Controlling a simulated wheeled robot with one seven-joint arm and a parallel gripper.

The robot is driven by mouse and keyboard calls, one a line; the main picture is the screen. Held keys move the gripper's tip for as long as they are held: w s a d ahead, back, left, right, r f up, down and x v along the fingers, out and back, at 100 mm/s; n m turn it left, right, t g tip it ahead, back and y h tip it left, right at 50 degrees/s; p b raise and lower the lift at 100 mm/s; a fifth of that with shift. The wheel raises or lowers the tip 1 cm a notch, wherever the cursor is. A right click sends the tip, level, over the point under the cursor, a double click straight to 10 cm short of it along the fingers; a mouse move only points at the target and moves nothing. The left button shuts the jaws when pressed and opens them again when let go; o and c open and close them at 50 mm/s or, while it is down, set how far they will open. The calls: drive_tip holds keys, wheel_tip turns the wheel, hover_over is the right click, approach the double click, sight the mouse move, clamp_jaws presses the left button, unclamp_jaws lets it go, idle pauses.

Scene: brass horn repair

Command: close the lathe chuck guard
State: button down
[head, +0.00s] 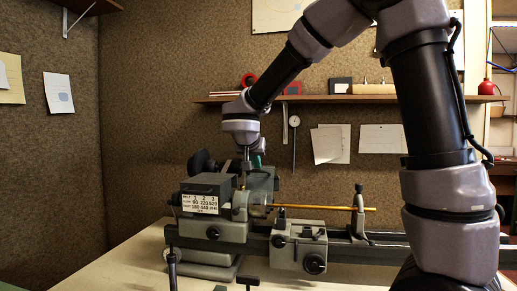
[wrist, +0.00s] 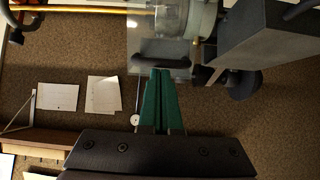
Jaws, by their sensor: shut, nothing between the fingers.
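The grey lathe (head: 215,225) stands on the bench, with its round metal chuck (head: 240,207) at the right of the headstock. A clear chuck guard (head: 260,199) shows faintly beside the chuck; in the wrist view its transparent panel (wrist: 143,38) lies at the top, next to the chuck (wrist: 203,20). I cannot tell how far the guard is swung. My gripper (wrist: 160,72) has green fingers, shut and empty, with tips close to a dark bar (wrist: 162,60) by the panel; contact is unclear. In the head view my gripper (head: 258,162) is behind and above the chuck, partly hidden by my arm.
A thin brass rod (head: 325,207) runs right from the chuck to the tailstock (head: 359,215). The carriage (head: 298,243) sits below it. A wall shelf (head: 350,99) with small items hangs behind, above papers (head: 330,144) and a dial gauge (head: 294,122).

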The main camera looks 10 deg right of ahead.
hover_over(257, 202)
drive_tip(key=s, duration=0.2)
drive_tip(key=f, duration=0.5)
drive_tip(key=shift+a, duration=0.35)
wheel_tip(257, 202, down, 5)
drive_tip(key=t, duration=0.3)
drive_tip(key=shift+s+a+f+h, duration=0.1)
drive_tip(key=shift+s+f+h, duration=0.1)
drive_tip(key=shift+h, duration=0.2)
drive_tip(key=shift+w+f+t, duration=0.15)
drive_tip(key=shift+f+t, duration=0.15)
drive_tip(key=shift+f, duration=0.35)
drive_tip(key=shift+w+f+t, duration=0.15)
drive_tip(key=shift+f+t, duration=0.15)
drive_tip(key=shift+f, duration=0.3)
drive_tip(key=shift+r, duration=0.1)
